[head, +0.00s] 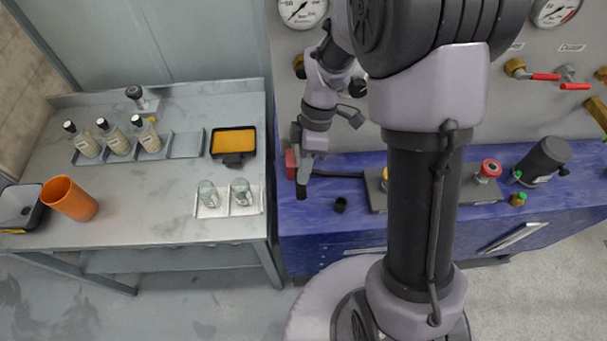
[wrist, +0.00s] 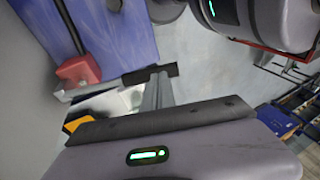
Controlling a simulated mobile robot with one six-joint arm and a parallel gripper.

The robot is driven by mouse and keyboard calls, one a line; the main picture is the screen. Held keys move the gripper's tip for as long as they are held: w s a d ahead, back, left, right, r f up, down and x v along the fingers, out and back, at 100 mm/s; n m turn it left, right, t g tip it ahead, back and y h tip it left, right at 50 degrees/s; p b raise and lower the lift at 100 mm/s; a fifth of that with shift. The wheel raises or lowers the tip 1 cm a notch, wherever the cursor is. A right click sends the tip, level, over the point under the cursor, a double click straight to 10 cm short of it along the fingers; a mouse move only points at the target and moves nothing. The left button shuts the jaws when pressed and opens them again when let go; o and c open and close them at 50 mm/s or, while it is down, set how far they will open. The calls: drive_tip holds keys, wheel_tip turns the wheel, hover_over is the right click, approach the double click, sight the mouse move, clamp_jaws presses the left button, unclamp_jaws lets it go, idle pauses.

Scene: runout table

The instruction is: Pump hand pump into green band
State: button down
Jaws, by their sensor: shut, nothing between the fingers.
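A red block with a long dark lever, which looks like the hand pump (head: 290,163), sits at the left end of the blue bench. The lever (head: 338,174) runs to the right from it. In the wrist view the red block (wrist: 78,72) is at upper left, with the dark lever rising from it. My gripper (head: 302,191) is shut and empty, pointing down beside the red block. In the wrist view its fingertips (wrist: 150,75) show near the block, apart from it. A gauge (head: 301,10) is cut off at the top; no green band is visible on it.
A second gauge (head: 556,10) and red-handled valves (head: 545,77) are on the panel. A grey table (head: 150,215) stands left.

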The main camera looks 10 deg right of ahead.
drive_tip(key=shift+f, duration=0.25)
